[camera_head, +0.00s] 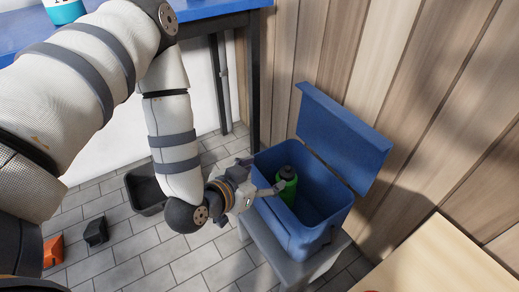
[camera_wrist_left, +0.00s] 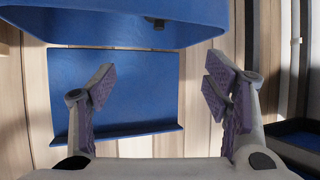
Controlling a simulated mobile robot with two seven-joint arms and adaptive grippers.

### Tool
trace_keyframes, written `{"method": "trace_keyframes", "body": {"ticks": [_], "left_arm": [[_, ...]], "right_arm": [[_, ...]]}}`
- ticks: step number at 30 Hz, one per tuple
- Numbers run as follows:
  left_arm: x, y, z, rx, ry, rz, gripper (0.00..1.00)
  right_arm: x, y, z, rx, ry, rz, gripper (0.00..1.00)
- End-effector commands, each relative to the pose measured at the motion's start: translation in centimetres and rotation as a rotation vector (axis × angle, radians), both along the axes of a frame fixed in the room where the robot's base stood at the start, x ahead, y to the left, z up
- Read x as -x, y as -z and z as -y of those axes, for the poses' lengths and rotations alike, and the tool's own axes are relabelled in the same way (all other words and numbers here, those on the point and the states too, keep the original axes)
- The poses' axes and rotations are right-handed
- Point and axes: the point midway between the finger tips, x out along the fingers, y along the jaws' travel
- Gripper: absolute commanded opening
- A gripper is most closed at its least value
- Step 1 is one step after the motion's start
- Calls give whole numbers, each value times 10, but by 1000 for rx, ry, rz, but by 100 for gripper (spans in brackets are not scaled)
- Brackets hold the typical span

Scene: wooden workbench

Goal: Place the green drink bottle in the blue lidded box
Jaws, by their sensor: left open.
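The green drink bottle (camera_head: 287,186) with a dark cap is inside the blue lidded box (camera_head: 312,238), roughly upright near the box's left side. Its lower part is hidden by the box wall. The box's lid (camera_head: 343,139) stands open against the wooden wall. My left gripper (camera_head: 264,176) is open at the box's left rim, close beside the bottle; I cannot tell whether they touch. In the left wrist view my left gripper (camera_wrist_left: 159,88) has its fingers spread with nothing between them, and blue panels of the box (camera_wrist_left: 110,22) show beyond. My right gripper is not in view.
The box stands on a grey support (camera_head: 262,236) next to the wooden wall. A wooden surface (camera_head: 440,262) is at the lower right. A blue-topped table (camera_head: 205,8) is at the back. A black bin (camera_head: 147,192) and an orange object (camera_head: 53,250) are on the tiled floor.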

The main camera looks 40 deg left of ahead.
Motion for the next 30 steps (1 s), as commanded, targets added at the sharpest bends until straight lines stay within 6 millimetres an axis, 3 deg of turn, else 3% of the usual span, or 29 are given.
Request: {"method": "trace_keyframes", "body": {"ticks": [5,8,11,12,14,15,18,21,24,25,30], "left_arm": [[6,-3,0,0,0,-1,70],[19,13,6,8,14,-64,70],[76,66,25,44,54,-303,70],[113,91,33,60,68,-438,70],[177,121,43,81,80,-658,70],[221,135,48,89,80,-801,70],[330,147,52,88,60,-1139,70],[414,136,49,65,26,-1405,70],[465,120,44,39,-7,-1573,70],[473,116,43,33,-13,-1602,70],[488,109,41,23,-29,-1654,70]], "right_arm": [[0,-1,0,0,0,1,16],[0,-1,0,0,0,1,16],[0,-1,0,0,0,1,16],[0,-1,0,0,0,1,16],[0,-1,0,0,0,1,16],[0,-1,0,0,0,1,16],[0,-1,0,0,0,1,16],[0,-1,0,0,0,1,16],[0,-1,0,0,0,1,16],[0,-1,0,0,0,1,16],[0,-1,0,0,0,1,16]]}}
